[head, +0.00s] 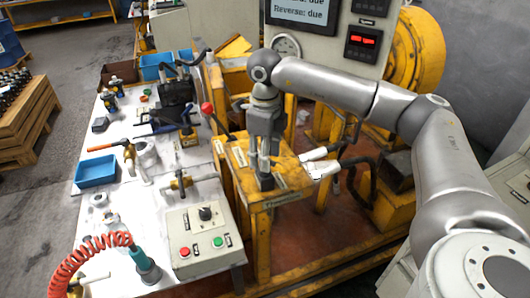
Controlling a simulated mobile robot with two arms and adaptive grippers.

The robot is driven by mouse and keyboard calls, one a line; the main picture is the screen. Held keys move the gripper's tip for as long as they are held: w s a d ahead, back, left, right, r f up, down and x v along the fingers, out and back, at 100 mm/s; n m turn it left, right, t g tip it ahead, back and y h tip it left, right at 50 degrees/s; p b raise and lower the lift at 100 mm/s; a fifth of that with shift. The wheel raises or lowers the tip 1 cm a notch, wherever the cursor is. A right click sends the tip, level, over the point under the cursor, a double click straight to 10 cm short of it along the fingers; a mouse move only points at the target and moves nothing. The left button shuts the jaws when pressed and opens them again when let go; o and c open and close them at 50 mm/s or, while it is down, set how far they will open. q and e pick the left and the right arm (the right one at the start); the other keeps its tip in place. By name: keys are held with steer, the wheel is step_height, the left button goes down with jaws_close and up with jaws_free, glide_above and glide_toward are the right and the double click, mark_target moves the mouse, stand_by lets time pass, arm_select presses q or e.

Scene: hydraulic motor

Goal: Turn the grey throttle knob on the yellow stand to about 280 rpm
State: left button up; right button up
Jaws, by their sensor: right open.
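The yellow stand (287,186) is in the middle of the head view, with small labels on its top. My right gripper (265,172) points down over the stand top, with its fingers open. The fingertips are close to a small dark part on the stand top. The grey throttle knob cannot be made out clearly; the gripper covers that area, and I cannot tell whether the fingers touch it. My left gripper is not in view. A red digital readout (363,40) is on the panel behind, too small to read.
A white bench (150,205) on the left holds tools, a blue tray (96,171) and a control box (197,240) with red and green buttons. A red-tipped lever (207,108) rises behind the stand's left side. White-ended hoses (322,168) lie right of the stand.

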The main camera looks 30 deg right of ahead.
jaws_close()
steer(key=shift+n, duration=0.4)
jaws_free()
step_height(320, 180, up, 12)
stand_by(0.7)
